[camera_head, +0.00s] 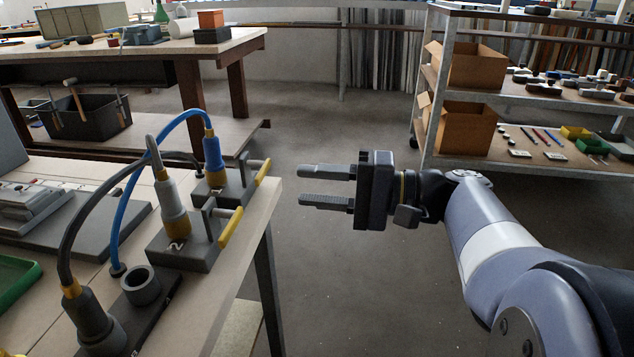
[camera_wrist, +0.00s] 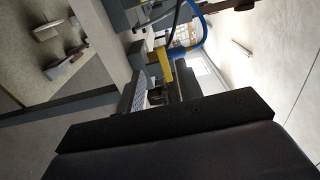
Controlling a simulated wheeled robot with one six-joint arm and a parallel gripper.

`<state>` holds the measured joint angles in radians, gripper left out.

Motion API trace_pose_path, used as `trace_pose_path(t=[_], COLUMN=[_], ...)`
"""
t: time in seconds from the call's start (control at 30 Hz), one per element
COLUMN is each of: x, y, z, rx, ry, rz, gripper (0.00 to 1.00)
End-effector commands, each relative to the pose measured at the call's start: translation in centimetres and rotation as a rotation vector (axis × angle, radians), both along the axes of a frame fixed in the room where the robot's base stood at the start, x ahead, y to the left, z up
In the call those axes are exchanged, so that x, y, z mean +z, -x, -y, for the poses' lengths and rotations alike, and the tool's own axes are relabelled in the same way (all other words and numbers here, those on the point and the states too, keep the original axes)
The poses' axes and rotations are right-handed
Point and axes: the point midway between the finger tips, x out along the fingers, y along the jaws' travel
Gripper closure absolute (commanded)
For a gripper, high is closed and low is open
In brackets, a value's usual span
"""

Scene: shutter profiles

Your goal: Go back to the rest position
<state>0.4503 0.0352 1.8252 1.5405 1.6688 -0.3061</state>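My gripper (camera_head: 304,186) is in the air to the right of the workbench (camera_head: 258,205) in the head view, pointing left. Its two fingers are parallel and apart, with nothing between them. On the bench, a grey block marked 2 (camera_head: 185,248) holds an upright grey connector (camera_head: 172,205) and has a yellow-handled lever (camera_head: 231,227). Behind it, a second block (camera_head: 230,190) holds a blue connector (camera_head: 213,158) and has a similar lever (camera_head: 262,171). The fingertips are apart from both levers. The wrist view shows a yellow part and a blue cable (camera_wrist: 209,24) beyond the fingers.
A grey socket (camera_head: 141,284) and another grey connector (camera_head: 92,318) are at the bench's near side. A green tray (camera_head: 14,279) lies at the left. A metal shelf (camera_head: 430,130) with cardboard boxes (camera_head: 468,128) stands at the back right. The floor (camera_head: 330,120) between is clear.

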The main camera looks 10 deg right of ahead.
Motion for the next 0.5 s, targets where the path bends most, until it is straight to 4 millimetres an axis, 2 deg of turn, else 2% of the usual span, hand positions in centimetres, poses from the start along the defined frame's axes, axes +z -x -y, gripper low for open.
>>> trace_pose_path(t=[0.3,0.5], x=[-0.1,-0.2], y=[-0.1,-0.6], z=[-0.3,-2.0], rx=[0.000,0.005], ry=[0.000,0.000], rz=[0.000,0.002], gripper=[0.65,0.65])
